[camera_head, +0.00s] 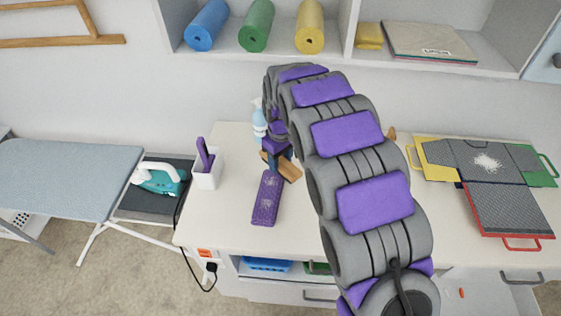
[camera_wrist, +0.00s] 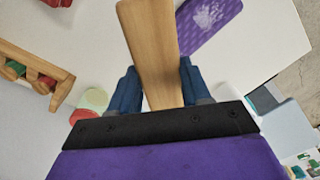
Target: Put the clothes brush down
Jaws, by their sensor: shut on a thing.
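The clothes brush (camera_head: 290,169) has a light wooden body. It also shows in the wrist view as a long wooden piece (camera_wrist: 150,35) running up from between the fingers. My gripper (camera_wrist: 160,88) is shut on it, with a blue finger on each side. In the head view my gripper (camera_head: 277,160) is over the white table (camera_head: 222,222), just behind a purple pad (camera_head: 266,198). I cannot tell whether the brush touches the table. Its underside is hidden.
A white holder (camera_head: 207,178) stands left of the pad, and a spray bottle (camera_head: 259,122) stands behind my gripper. An iron (camera_head: 158,180) rests at left. A wooden spool rack (camera_wrist: 30,75) shows in the wrist view.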

